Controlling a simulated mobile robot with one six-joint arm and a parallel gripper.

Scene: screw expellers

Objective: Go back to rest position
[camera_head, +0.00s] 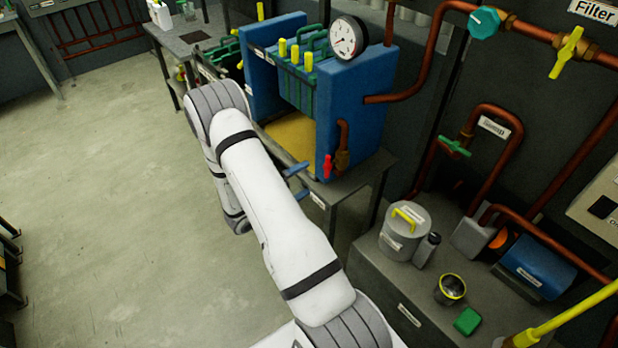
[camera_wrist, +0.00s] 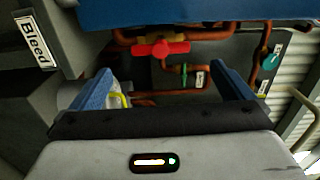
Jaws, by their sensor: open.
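My gripper (camera_wrist: 168,82) is open and empty in the wrist view, with its two blue fingers wide apart. In the head view, two blue fingertips (camera_head: 299,181) show past my white arm, close to the front of the blue filter press; the rest of the gripper is hidden behind the arm. A red valve handle (camera_head: 327,166) sits on a copper pipe at the press's front corner. A red handle (camera_wrist: 160,48) also shows in the wrist view, beyond the gap between the fingers and apart from them. My arm reaches out and bends at the elbow.
The press (camera_head: 357,110) stands on a grey table (camera_head: 350,184). Copper pipes with a green valve handle (camera_head: 454,146) line the right. A low cabinet holds a grey pot (camera_head: 404,232), a cup (camera_head: 450,289) and a green block (camera_head: 467,321). The floor (camera_head: 110,200) at left is clear.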

